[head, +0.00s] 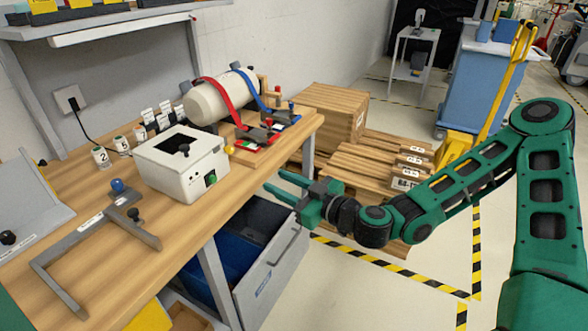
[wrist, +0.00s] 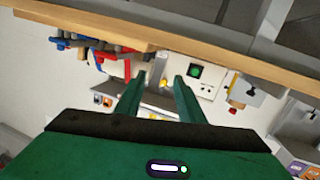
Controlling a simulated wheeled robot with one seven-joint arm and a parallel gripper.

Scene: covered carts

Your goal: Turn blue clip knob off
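A blue round knob (head: 117,186) stands on a small grey clip-like base (head: 124,197) on the workbench at the left in the head view. A blue strap (head: 250,88) over the white cylinder also ends at a blue-and-grey clip (head: 285,118); I cannot tell which one is the blue clip knob. Blue parts of the strap clip show at the upper left of the wrist view (wrist: 60,43). My gripper (head: 273,181) is open and empty, off the bench's front edge, apart from both. Its two fingers also show apart in the wrist view (wrist: 160,80).
A white box (head: 180,162) with a black knob and green button (head: 211,180) stands between the two. A grey bracket (head: 95,240) lies at the bench front. A grey drawer (head: 280,265) is below. Wooden crates (head: 335,115) stand beyond the bench; a blue cart (head: 480,85) is behind.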

